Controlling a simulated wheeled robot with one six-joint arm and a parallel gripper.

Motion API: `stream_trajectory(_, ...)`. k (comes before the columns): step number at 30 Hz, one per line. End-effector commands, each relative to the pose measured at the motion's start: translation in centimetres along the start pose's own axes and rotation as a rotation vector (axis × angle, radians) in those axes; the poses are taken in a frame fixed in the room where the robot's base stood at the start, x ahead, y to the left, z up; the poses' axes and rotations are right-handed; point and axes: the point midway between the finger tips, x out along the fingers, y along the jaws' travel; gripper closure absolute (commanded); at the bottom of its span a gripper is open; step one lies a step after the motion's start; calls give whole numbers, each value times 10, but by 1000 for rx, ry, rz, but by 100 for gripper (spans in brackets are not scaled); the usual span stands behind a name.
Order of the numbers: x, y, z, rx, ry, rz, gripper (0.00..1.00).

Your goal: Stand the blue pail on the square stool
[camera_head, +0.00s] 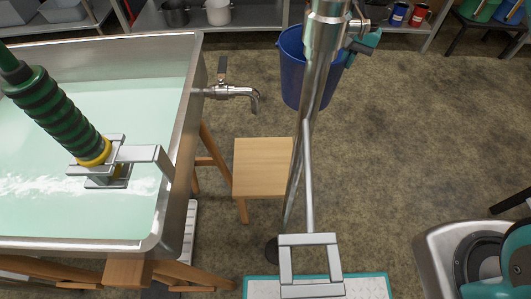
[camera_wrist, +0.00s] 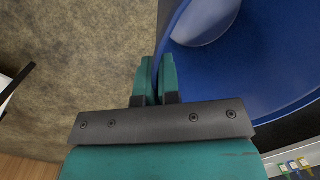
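The blue pail (camera_head: 293,70) is upright at the upper middle of the head view, partly hidden by my arm's metal column. My teal gripper (camera_head: 358,47) is at the right side of its rim. In the wrist view, the two fingers of my gripper (camera_wrist: 158,82) are close together with the wall of the blue pail (camera_wrist: 260,65) between them. A pale patch shows inside the pail. The square stool (camera_head: 263,167) is light wood with a bare top. It stands nearer than the pail and a little left. I cannot tell how high the pail is above the floor.
A shelf (camera_head: 270,18) with pots and mugs runs along the back. The brown floor (camera_head: 440,130) at right is clear.

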Motion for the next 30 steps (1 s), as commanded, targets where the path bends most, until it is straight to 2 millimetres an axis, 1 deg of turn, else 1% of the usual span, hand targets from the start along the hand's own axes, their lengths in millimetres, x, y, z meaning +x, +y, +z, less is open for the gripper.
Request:
stream_trajectory(1, 39, -5, 1, -15, -1, 3, 100)
stream_trajectory(3, 63, -11, 4, -29, -1, 8, 100)
stream_trajectory(9, 121, -25, 12, -64, -2, 18, 100)
stream_trajectory(11, 137, -30, 17, -75, -3, 21, 100)
stream_trajectory(13, 154, -36, 26, -92, -5, 25, 100)
stream_trajectory(15, 152, -44, 43, -110, -6, 27, 100)
stream_trajectory(18, 150, -50, 68, -129, -9, 29, 100)
stream_trajectory(24, 149, -56, 109, -162, -13, 33, 100)
stream_trajectory(27, 153, -57, 122, -172, -13, 35, 100)
stream_trajectory(29, 161, -56, 124, -174, -13, 35, 100)
stream_trajectory(30, 170, -55, 125, -175, -14, 36, 100)
